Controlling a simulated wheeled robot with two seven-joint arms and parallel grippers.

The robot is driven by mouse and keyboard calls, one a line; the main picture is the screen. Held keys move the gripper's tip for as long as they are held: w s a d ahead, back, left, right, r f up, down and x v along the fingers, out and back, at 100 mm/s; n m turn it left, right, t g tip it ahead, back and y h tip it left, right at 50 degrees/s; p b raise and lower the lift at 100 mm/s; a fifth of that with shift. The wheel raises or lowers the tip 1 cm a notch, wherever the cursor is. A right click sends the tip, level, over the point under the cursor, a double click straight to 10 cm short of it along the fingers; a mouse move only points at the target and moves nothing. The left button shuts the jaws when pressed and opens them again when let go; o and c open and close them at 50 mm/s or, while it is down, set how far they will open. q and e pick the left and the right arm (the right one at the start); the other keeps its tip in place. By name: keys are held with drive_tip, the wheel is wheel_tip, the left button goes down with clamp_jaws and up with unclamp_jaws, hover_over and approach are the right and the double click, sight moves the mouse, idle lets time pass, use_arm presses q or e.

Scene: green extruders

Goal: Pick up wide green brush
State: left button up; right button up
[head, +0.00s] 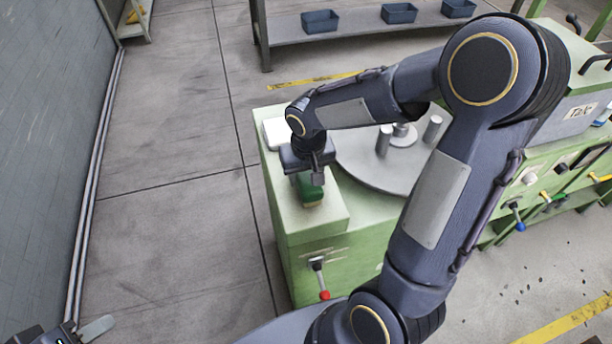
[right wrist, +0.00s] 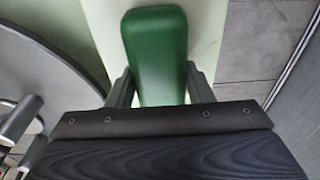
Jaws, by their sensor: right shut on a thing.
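The wide green brush (head: 311,190) is at the left front of the green machine's top in the head view, partly hidden by my right gripper. My right gripper (head: 316,178) reaches down over it and is shut on it. In the right wrist view the brush (right wrist: 157,52) is a rounded green block between the two fingers of my right gripper (right wrist: 160,85). I cannot tell whether the brush touches the surface below. My left gripper (head: 85,335) shows only in part at the bottom left corner, and its jaw opening is unclear.
The green machine (head: 280,215) carries a grey round plate (head: 365,165) with upright metal posts beside the brush. A red-tipped lever (head: 322,280) sticks out of its front. A shelf with blue bins (head: 320,21) stands behind. The floor at left is clear.

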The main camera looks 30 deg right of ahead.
wheel_tip(320, 180, up, 3)
drive_tip(key=shift+f, duration=0.1)
drive_tip(key=s+r, duration=0.2)
drive_tip(key=s+a+r, duration=0.1)
drive_tip(key=s+r, duration=0.2)
drive_tip(key=shift+a+r, duration=0.15)
drive_tip(key=shift+r, duration=0.2)
drive_tip(key=s+a+r, duration=0.2)
drive_tip(key=s+r, duration=0.1)
drive_tip(key=s, duration=0.5)
drive_tip(key=shift+s+r, duration=0.35)
drive_tip(key=o, duration=0.4)
drive_tip(key=shift+c, duration=1.2)
